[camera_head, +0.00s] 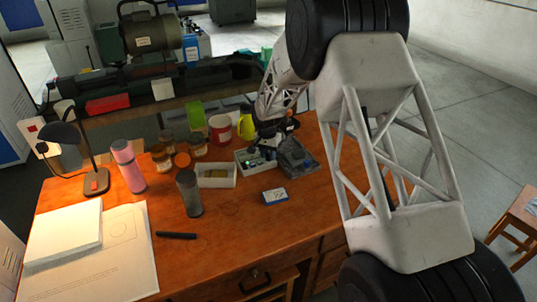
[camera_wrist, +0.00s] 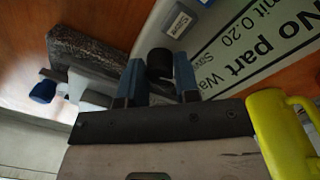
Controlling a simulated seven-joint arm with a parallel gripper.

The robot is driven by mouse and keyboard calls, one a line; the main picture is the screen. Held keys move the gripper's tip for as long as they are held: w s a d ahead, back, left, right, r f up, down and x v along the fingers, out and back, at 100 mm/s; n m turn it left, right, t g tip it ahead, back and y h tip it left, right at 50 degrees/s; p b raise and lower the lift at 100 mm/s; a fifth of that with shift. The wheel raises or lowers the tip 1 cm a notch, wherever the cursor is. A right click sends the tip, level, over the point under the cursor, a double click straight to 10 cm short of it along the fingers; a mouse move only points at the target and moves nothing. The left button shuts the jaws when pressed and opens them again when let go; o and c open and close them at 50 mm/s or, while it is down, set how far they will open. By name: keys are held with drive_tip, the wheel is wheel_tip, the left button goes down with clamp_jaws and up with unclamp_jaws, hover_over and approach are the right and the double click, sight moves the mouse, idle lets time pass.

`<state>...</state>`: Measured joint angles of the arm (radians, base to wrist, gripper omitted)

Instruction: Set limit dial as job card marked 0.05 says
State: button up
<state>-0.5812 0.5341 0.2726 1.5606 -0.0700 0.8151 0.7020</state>
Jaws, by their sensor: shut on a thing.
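My gripper (camera_wrist: 158,72) has its two blue-tipped fingers on either side of a black round knob (camera_wrist: 160,64) in the wrist view. I take the knob to be the limit dial; no scale or pointer on it is readable. In the head view my gripper (camera_head: 275,138) is low over the back right of the desk, and the knob is hidden there. A pale green card (camera_wrist: 262,42) in the wrist view carries partly cut-off print, "No part" and "0.20". No card marked 0.05 is readable in either view.
A yellow mug (camera_wrist: 276,130) stands close beside my gripper. A dark speckled block (camera_wrist: 95,50) lies on the other side. In the head view, a dark grey tray (camera_head: 310,168), a light tray (camera_head: 216,184) and a small blue-white box (camera_head: 274,197) are nearby. The desk's front right is clear.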

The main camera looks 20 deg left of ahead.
sight(268, 154)
idle(0.3)
drive_tip(key=o, duration=0.6)
drive_tip(key=shift+o, duration=0.2)
drive_tip(key=shift+r, duration=0.15)
drive_tip(key=shift+a+r, duration=0.15)
drive_tip(key=shift+r, duration=1.75)
drive_tip(key=shift+a+r, duration=0.1)
drive_tip(key=shift+r, duration=1.75)
drive_tip(key=shift+c, duration=0.2)
